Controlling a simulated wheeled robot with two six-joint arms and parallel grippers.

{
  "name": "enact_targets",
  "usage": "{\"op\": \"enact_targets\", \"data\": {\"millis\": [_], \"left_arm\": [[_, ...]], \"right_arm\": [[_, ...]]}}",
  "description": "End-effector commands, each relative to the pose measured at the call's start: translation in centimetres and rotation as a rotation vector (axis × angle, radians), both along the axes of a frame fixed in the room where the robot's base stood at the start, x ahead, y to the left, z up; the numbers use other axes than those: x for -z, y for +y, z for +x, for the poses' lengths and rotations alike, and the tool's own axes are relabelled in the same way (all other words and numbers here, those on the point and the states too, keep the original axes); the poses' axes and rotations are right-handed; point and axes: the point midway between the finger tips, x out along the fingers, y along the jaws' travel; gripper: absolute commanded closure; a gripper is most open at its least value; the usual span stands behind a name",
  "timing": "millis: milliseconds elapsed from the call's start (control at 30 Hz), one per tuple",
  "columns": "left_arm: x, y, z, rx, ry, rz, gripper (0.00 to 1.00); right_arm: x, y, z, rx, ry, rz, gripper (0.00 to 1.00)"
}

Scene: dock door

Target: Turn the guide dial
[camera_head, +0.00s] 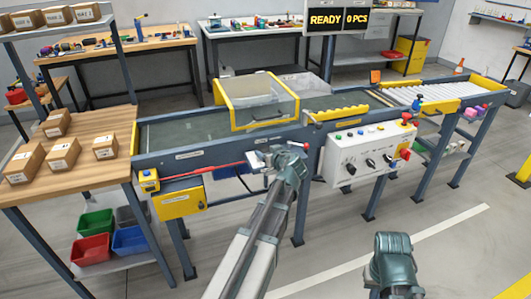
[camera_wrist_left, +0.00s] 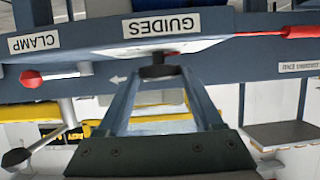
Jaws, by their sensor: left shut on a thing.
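The guide dial (camera_wrist_left: 158,70) is a small dark knob under the upside-down GUIDES label (camera_wrist_left: 161,25) in the left wrist view, on the front of the conveyor. My left gripper (camera_wrist_left: 158,76) is shut on it, one finger on each side. In the head view my left gripper (camera_head: 268,159) is at the conveyor's front rail and hides the dial. A white arrow shows beside the dial in the wrist view. Only a teal part of my right arm shows at the lower right of the head view; its gripper is not visible.
A red-knobbed clamp lever (camera_wrist_left: 32,78) is close beside my left gripper. The control panel (camera_head: 366,154) with knobs stands right of it. A yellow-framed clear cover (camera_head: 262,100) sits over the conveyor (camera_head: 185,131). The floor in front is clear.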

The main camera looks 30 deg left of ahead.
Motion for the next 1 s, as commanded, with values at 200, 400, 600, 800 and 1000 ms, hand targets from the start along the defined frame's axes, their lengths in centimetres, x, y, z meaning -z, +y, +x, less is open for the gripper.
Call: {"op": "enact_targets", "data": {"millis": [200,400,600,800,1000], "left_arm": [[0.14,-0.34,0.5,-0.128,-0.001,-0.007,0.88],[0.17,-0.42,0.53,-0.198,0.0,-0.009,0.88],[0.2,-0.41,0.45,-0.23,0.001,-0.009,0.88],[0.23,-0.41,0.38,-0.236,0.002,-0.01,0.88],[0.24,-0.42,0.37,-0.236,0.001,-0.01,0.88]], "right_arm": [[0.04,0.0,0.0,0.0,0.0,0.0,1.0],[0.04,0.0,0.0,0.0,0.0,0.0,1.0],[0.04,0.0,0.0,0.0,0.0,0.0,1.0],[0.05,-0.01,0.0,0.0,0.0,0.0,1.0],[0.05,0.0,0.0,0.0,0.0,0.0,1.0]]}}
